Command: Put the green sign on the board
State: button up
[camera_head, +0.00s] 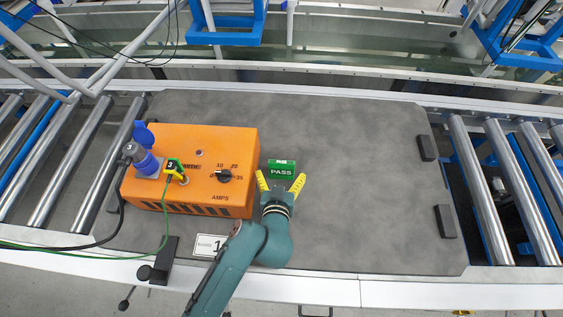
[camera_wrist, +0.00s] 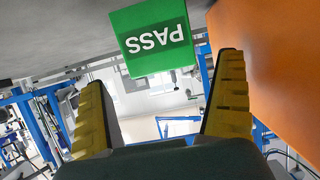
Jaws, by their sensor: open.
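The green sign (camera_head: 282,171), marked PASS in white, stands on the grey board (camera_head: 350,200), just right of the orange box. It also shows in the wrist view (camera_wrist: 155,38), upside down at the top middle, beyond the fingertips. My gripper (camera_head: 281,181) is open, with yellow fingers spread on either side of the sign's near side. In the wrist view the gripper (camera_wrist: 160,95) has nothing between its fingers. I cannot tell whether the fingers touch the sign.
The orange box (camera_head: 205,160) with a dial, plugs and cables stands close to the left of my gripper. Black blocks (camera_head: 427,148) sit at the board's right edge. A white card (camera_head: 209,244) lies at the near left. The board's right half is mostly clear. Roller conveyors flank it.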

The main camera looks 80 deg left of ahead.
jog(key=p+v, duration=0.1)
jog(key=v, duration=0.5)
jog(key=shift+d, duration=0.25)
jog(key=shift+r, duration=0.2)
jog(key=w+d+r+m+t+h, duration=0.25)
jog(key=w+d+r+t, duration=0.35)
jog(key=w+r, duration=0.5)
jog(key=w+d+r+m+t+h, duration=0.1)
jog(key=w+d+r+m+t, duration=0.25)
jog(key=w+d+r, duration=0.65)
jog(key=s+d+r+m+t+h, duration=0.2)
jog(key=d+r+m+t+h, duration=0.2)
jog(key=d+r, duration=0.5)
jog(key=s+d+r+m+t+h, duration=0.2)
jog(key=d+r+m+t+h, duration=0.2)
jog(key=d+r, duration=0.6)
notch_tip(320, 180, up, 4)
jog(key=shift+s+r+h, duration=0.1)
jog(key=shift+s+h, duration=0.2)
jog(key=shift+h, duration=0.75)
jog(key=shift+a, duration=0.1)
